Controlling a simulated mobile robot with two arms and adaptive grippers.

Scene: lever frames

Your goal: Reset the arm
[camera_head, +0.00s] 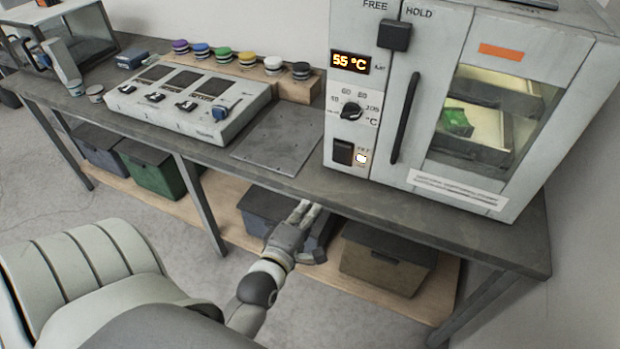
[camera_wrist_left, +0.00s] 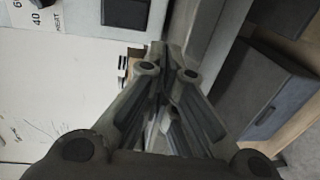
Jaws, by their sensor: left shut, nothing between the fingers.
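My left gripper (camera_head: 308,210) is shut and empty in the head view, below the front edge of the workbench and in front of the lower shelf. In the left wrist view its fingers (camera_wrist_left: 165,60) come together in the middle of the picture. My left arm comes up from the bottom of the head view to the gripper. My right gripper is in neither view.
The workbench (camera_head: 275,139) carries an oven-like cabinet (camera_head: 440,90) at right, with its display lit at 55 °C, and a control console (camera_head: 190,100) at left. Storage boxes, including a brown one (camera_head: 385,262), stand on the shelf below. Floor in front is clear.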

